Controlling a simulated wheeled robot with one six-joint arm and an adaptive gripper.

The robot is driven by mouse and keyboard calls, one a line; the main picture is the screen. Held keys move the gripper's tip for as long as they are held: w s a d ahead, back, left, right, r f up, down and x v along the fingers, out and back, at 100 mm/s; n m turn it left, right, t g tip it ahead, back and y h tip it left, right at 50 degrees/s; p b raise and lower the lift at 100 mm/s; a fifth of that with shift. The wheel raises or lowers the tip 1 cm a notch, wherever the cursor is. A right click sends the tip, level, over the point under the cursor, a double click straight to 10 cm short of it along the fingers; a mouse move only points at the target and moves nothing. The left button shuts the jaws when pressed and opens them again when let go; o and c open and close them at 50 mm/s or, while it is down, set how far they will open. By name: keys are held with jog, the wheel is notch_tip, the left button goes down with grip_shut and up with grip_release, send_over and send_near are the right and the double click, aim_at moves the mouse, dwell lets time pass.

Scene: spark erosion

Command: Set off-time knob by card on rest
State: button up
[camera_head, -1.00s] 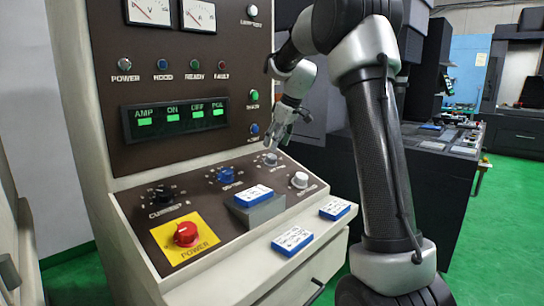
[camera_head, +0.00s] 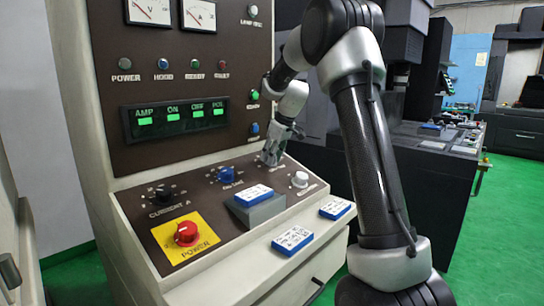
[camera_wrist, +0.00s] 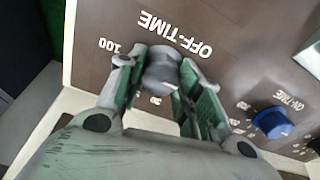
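The off-time knob (camera_wrist: 162,72) is grey, with a light pointer mark, under the OFF-TIME label in the wrist view. My gripper (camera_wrist: 163,68) has one finger on each side of it, very near its sides; firm contact cannot be made out. In the head view my gripper (camera_head: 271,157) is down at the panel and hides the knob. The card (camera_head: 254,193), white with a blue edge, lies on the grey rest (camera_head: 262,211) on the sloped panel. Its print is too small to read.
The blue on-time knob (camera_head: 227,175) is left of my gripper, a white knob (camera_head: 299,180) to its right. The black current knob (camera_head: 163,195) and red power button (camera_head: 186,234) are further left. Two more cards (camera_head: 292,240) (camera_head: 335,208) lie on the front ledge.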

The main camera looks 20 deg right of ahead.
jog(key=shift+m, duration=0.3)
jog(key=m, duration=0.6)
jog(key=shift+m, duration=0.4)
jog(key=m, duration=0.6)
jog(key=shift+d+m+h, duration=0.1)
jog(key=shift+m+h, duration=0.2)
jog(key=o, duration=1)
jog(key=shift+o, duration=0.2)
